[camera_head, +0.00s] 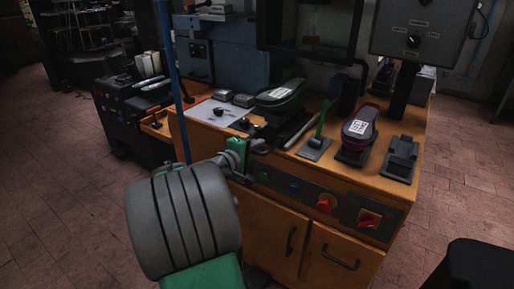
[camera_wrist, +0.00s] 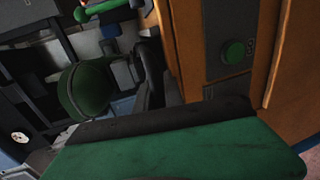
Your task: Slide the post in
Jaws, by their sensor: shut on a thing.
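My gripper (camera_head: 259,145) is at the front edge of the bench, beyond the green and grey links of my arm. It is shut on a small dark piece (camera_wrist: 150,72), largely hidden by the gripper; I cannot tell whether this is the post. A dark shoe form (camera_head: 280,95) with green sides and a white label stands on the bench just beyond my gripper. A rounded dark green shape (camera_wrist: 84,92) shows left of the dark piece in the wrist view. No seat for the post can be made out clearly.
A green lever (camera_head: 321,122), a second labelled shoe form (camera_head: 359,131) and a dark block stand (right) (camera_head: 401,158) occupy the orange bench. Its front panel carries red switches (camera_head: 324,204) and a green button (camera_wrist: 234,52). A blue upright pole (camera_head: 170,70) rises left of my gripper.

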